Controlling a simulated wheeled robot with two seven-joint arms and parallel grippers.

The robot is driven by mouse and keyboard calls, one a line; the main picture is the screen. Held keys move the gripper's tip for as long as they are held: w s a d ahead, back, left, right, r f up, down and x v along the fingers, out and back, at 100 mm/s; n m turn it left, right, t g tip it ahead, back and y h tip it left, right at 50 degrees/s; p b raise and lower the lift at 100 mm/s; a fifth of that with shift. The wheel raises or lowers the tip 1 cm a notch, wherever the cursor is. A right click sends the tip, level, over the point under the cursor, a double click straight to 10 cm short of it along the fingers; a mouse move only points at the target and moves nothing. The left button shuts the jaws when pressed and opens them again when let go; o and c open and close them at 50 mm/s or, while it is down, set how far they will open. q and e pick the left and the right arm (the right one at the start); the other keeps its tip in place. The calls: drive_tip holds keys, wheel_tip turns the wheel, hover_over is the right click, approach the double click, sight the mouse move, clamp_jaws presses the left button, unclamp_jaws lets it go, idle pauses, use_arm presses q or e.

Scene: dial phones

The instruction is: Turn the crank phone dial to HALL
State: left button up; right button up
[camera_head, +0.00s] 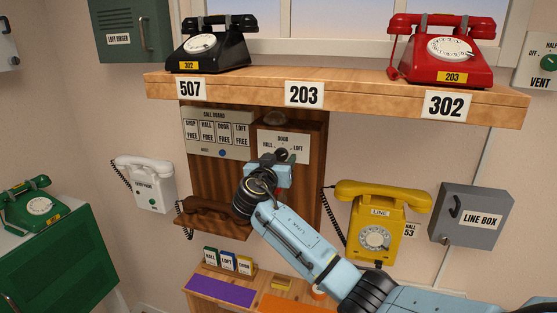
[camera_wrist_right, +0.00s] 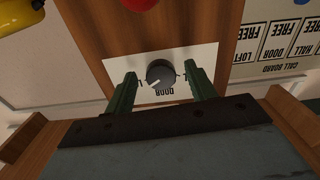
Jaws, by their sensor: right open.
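The crank phone's dial is a round black knob (camera_wrist_right: 160,73) on a white plate (camera_wrist_right: 207,55) on the brown wooden phone. The wrist view shows the plate upside down. The knob's white mark points lower left there, toward the gap between DOOR and the mostly hidden LOFT label. HALL is hidden behind a finger in the wrist view. My left gripper is not in view.
A call board (camera_head: 217,132) is left of the dial plate. A shelf (camera_head: 345,97) with a black phone (camera_head: 212,45) and a red phone (camera_head: 441,50) runs above. A brown handset (camera_head: 208,207) lies below left. A yellow phone (camera_head: 377,225) hangs right of my right arm.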

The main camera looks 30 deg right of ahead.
drive_tip(key=c, duration=1)
drive_tip(key=shift+o, duration=0.2)
